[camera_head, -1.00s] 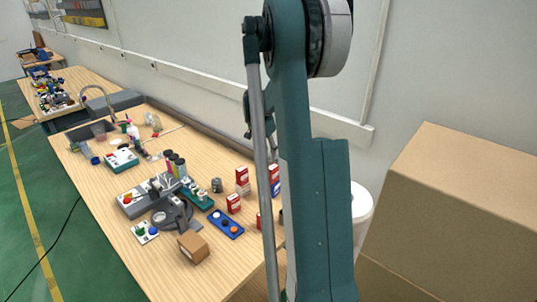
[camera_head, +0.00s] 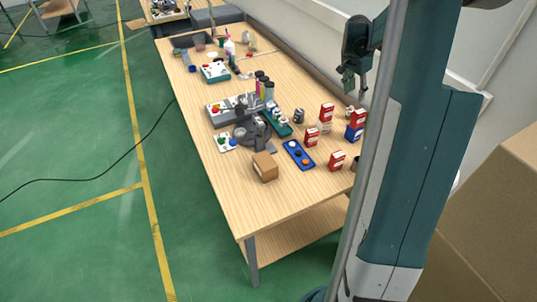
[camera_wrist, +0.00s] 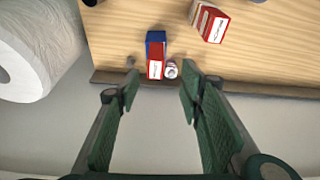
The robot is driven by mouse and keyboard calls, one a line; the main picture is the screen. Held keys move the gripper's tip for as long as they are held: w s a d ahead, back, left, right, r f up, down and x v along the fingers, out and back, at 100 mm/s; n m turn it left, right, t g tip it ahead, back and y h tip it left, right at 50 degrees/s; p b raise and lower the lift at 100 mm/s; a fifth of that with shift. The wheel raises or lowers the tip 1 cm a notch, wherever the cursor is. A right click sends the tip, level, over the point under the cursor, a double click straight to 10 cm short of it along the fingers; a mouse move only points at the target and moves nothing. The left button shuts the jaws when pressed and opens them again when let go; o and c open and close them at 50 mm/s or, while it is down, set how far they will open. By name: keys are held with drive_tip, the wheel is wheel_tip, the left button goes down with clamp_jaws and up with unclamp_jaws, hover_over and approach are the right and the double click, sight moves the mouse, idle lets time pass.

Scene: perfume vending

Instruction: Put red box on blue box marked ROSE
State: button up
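A red box (camera_head: 359,118) with a white label sits on top of a blue box (camera_head: 354,133) near the table's wall side, partly behind my arm. In the wrist view the red box (camera_wrist: 155,67) is ahead of my fingertips, with the blue box (camera_wrist: 155,37) showing beyond it. I cannot read the ROSE mark. My gripper (camera_wrist: 158,90) is open and empty, its two green fingers apart. In the head view my gripper (camera_head: 353,88) hangs above and behind the stack, clear of it.
Other red boxes (camera_head: 312,137) (camera_head: 336,160) stand close by, and one stacked box (camera_head: 327,112) is left of the blue one. A small round item (camera_wrist: 171,69) is beside the stack. A blue tray (camera_head: 298,155) and cardboard box (camera_head: 265,167) stand nearer. The front table corner is clear.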

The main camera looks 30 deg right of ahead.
drive_tip(key=s+a+r+n+t, duration=0.1)
drive_tip(key=s+a+r+n, duration=0.2)
drive_tip(key=a, duration=0.7)
drive_tip(key=s+a+r+n+t, duration=0.1)
drive_tip(key=a+r+n, duration=0.1)
drive_tip(key=a+r, duration=0.6)
drive_tip(key=s+a+r+n+t, duration=0.1)
drive_tip(key=s+a+r+n, duration=0.15)
drive_tip(key=a, duration=0.95)
drive_tip(key=s+a+f+n+t+y, duration=0.1)
drive_tip(key=s+a+n+t, duration=0.1)
drive_tip(key=s+a+n, duration=0.3)
drive_tip(key=s+a+f+n+t+y, duration=0.1)
drive_tip(key=s+a+n, duration=0.3)
drive_tip(key=s+a, duration=1)
drive_tip(key=shift+a+f+n+t+y, duration=0.4)
drive_tip(key=shift+a+y, duration=0.2)
drive_tip(key=shift+a, duration=2.5)
drive_tip(key=shift+f, duration=0.15)
